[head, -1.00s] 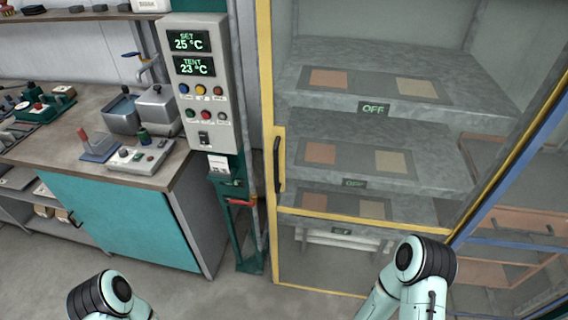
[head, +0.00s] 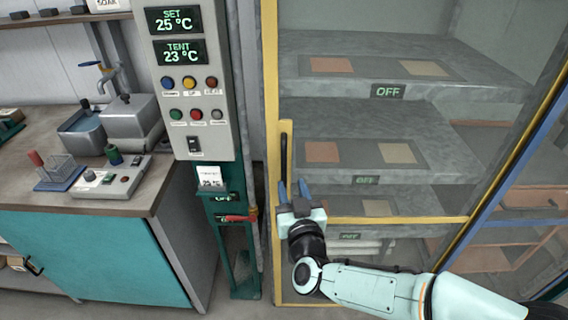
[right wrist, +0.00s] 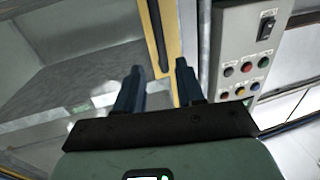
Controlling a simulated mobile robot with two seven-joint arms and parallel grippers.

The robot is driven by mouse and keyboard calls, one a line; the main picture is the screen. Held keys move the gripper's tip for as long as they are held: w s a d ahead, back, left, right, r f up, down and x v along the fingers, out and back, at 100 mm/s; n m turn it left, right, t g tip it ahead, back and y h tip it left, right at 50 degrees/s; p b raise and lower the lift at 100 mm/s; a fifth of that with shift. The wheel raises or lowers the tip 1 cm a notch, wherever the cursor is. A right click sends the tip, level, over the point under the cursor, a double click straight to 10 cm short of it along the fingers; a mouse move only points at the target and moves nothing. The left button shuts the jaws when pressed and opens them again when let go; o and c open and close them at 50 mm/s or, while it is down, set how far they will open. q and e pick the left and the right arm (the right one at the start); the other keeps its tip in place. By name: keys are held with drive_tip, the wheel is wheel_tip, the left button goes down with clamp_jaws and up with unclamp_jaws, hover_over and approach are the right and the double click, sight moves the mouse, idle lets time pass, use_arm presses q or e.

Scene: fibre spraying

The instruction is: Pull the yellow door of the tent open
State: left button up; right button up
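The tent's yellow-framed clear door (head: 270,100) stands shut in the head view. Its black vertical handle (head: 283,155) sits on a yellow plate at the door's left side. My right gripper (head: 294,187) is open at the lower end of the handle, with its two blue fingers pointing up. In the right wrist view the handle (right wrist: 154,35) shows in the gap between the open fingers (right wrist: 160,78), with the yellow frame beside it. I cannot tell whether the fingers touch the handle. My left gripper is out of view.
A grey control box (head: 187,80) with displays and buttons stands just left of the door. A workbench (head: 110,190) with teal cabinet fronts is further left. Behind the door are grey shelves (head: 400,100) marked OFF. Blue-framed shelving (head: 520,200) stands at right.

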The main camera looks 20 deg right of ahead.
sight(285, 164)
drive_tip(key=w, duration=1)
drive_tip(key=shift+w+d+p, duration=0.25)
drive_tip(key=shift+d+p, duration=0.05)
drive_tip(key=shift+d, duration=0.1)
clamp_jaws()
